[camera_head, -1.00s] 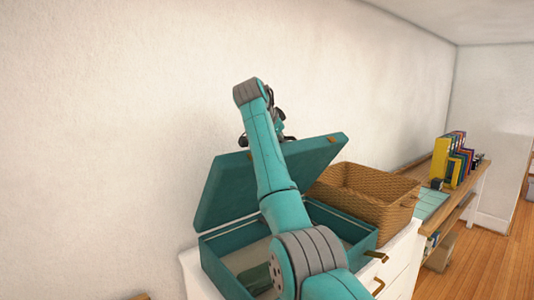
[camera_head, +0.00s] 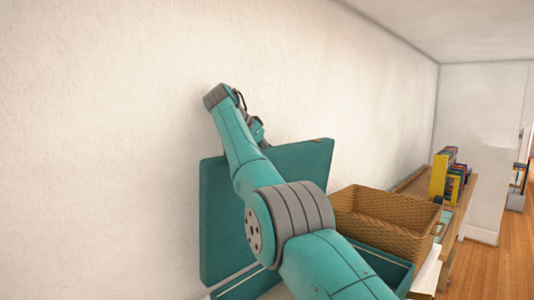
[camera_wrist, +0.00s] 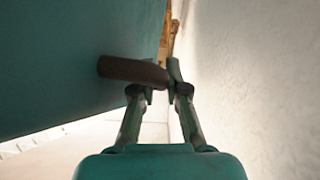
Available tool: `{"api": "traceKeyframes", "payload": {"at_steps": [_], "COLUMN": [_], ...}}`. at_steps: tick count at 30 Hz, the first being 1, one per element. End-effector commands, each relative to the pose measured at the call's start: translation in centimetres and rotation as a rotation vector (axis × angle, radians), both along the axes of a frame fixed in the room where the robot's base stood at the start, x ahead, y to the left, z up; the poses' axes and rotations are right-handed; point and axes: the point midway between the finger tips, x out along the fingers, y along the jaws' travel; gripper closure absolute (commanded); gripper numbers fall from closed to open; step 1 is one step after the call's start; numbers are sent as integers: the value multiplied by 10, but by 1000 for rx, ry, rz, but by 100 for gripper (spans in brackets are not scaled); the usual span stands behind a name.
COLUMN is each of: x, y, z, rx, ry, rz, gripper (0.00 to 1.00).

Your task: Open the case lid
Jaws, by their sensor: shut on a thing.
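The teal case stands below my arm, with its lid (camera_head: 216,220) raised and close to upright near the wall. Part of the open case body (camera_head: 392,264) shows at the lower right; my arm hides much of it. The lid also fills the left of the wrist view (camera_wrist: 70,60). A dark brown handle (camera_wrist: 125,69) sticks out from the lid. My gripper (camera_wrist: 160,88) is shut on the handle's end, between the lid and the wall. In the head view my gripper is mostly hidden behind my arm, near the lid's top edge.
The white wall (camera_head: 90,140) runs close behind the lid, with a narrow gap on the wrist view's right. A brown wicker basket (camera_head: 385,222) stands right beside the case. Several books (camera_head: 448,178) stand on a wooden shelf farther right.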

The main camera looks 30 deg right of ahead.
Motion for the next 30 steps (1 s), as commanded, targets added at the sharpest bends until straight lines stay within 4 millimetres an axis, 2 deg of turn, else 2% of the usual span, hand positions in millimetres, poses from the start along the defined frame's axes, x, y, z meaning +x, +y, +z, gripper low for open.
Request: {"api": "traceKeyframes", "payload": {"at_steps": [12,13,14,24,30], "x": [0,0,0,-1,-4], "y": [1,1,1,2,18], "z": [-3,-3,-3,0,16], "rx": [1,1,1,0,0], "ry": [10,10,10,7,6], "rz": [2,2,2,1,3], "gripper": [100,82,75,75,75]}}
